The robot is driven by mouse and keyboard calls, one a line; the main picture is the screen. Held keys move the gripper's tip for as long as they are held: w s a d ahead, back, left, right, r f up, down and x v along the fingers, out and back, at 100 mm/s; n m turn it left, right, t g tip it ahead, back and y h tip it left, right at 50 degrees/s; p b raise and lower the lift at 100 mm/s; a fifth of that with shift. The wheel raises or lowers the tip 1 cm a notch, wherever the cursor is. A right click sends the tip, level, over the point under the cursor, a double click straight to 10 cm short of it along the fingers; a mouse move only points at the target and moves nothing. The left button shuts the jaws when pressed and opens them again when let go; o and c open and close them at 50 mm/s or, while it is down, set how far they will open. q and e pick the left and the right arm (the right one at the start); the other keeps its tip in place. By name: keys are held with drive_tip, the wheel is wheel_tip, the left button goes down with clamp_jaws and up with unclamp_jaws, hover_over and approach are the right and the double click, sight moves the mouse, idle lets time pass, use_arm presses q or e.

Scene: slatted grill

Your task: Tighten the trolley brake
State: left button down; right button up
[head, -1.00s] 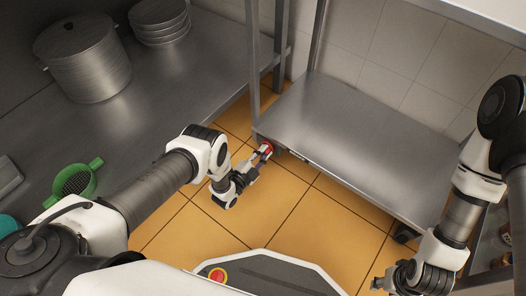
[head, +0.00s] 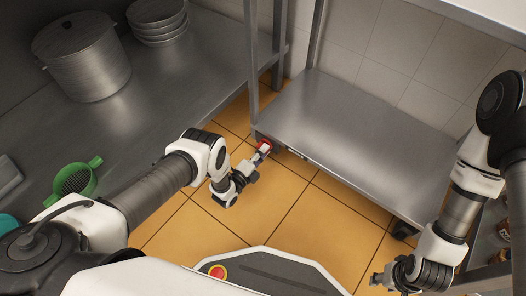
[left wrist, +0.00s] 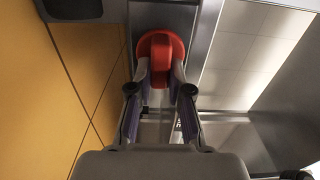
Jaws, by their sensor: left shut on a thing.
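The trolley (head: 340,135) is a steel frame with a low shelf, standing on the tiled floor. A red brake part (head: 265,144) sits low at its near left corner. In the left wrist view the red brake (left wrist: 160,47) is a rounded disc with a raised grip in its middle. My left gripper (head: 262,153) is at the brake, its two fingers closed on either side of the raised grip; the fingers also show in the left wrist view (left wrist: 160,82). My right gripper (head: 378,280) is at the lower right, away from the trolley; its finger gap is too small to read.
A steel counter at the left bears a large pot (head: 83,58), stacked plates (head: 158,20) and a green strainer (head: 76,180). A dark caster (head: 402,232) shows under the trolley's right corner. Orange floor tiles (head: 310,225) are clear before the trolley.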

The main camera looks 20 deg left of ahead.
use_arm(q)
drive_tip(key=shift+w+d, duration=0.1)
drive_tip(key=c, duration=1.1)
unclamp_jaws()
drive_tip(key=v, duration=1.2)
